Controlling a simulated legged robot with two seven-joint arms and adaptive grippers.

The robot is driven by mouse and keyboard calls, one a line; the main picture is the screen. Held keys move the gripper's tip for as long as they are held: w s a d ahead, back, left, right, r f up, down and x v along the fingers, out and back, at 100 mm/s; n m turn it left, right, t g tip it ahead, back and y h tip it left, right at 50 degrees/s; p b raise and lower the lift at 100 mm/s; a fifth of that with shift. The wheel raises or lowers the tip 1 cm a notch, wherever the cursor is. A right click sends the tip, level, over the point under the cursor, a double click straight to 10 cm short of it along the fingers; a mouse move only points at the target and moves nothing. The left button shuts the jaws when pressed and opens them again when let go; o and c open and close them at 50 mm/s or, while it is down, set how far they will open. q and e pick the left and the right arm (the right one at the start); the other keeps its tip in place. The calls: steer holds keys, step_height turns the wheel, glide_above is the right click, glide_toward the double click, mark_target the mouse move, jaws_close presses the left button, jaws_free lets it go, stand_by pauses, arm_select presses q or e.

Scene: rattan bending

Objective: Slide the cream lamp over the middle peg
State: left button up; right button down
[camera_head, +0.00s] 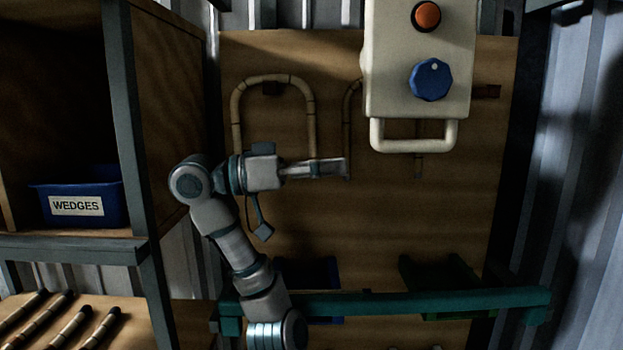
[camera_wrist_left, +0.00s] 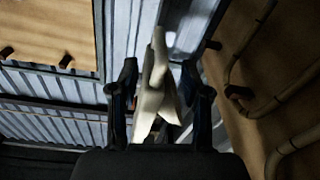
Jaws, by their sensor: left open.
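The cream lamp (camera_head: 400,70) is a boxy cream body with an orange button, a blue knob and a bar handle along its lower edge. It is at the upper right in the head view, in front of the board. My left gripper (camera_head: 335,168) is open and points right, its tips just left of the handle. In the left wrist view a pale cream shape, seemingly the lamp (camera_wrist_left: 155,95), shows between the open fingers (camera_wrist_left: 160,75); contact cannot be told.
A rattan hoop (camera_head: 237,120) hangs at the left peg on the wooden board (camera_head: 270,210); another is partly hidden by the lamp. A green rail (camera_head: 420,302) crosses below. A shelf at left holds a blue WEDGES bin (camera_head: 100,190), with several dark-ended sticks (camera_head: 50,318) lower down.

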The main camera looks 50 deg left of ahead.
arm_select(q)
steer(key=shift+s+a+f, duration=0.3)
steer(key=shift+s+a, duration=0.05)
steer(key=shift+s, duration=0.25)
steer(key=shift+s+a+f, duration=0.25)
steer(key=shift+s+a, duration=0.05)
steer(key=shift+s, duration=0.3)
arm_select(e)
steer(key=shift+w+r, duration=0.4)
steer(key=shift+w, duration=0.25)
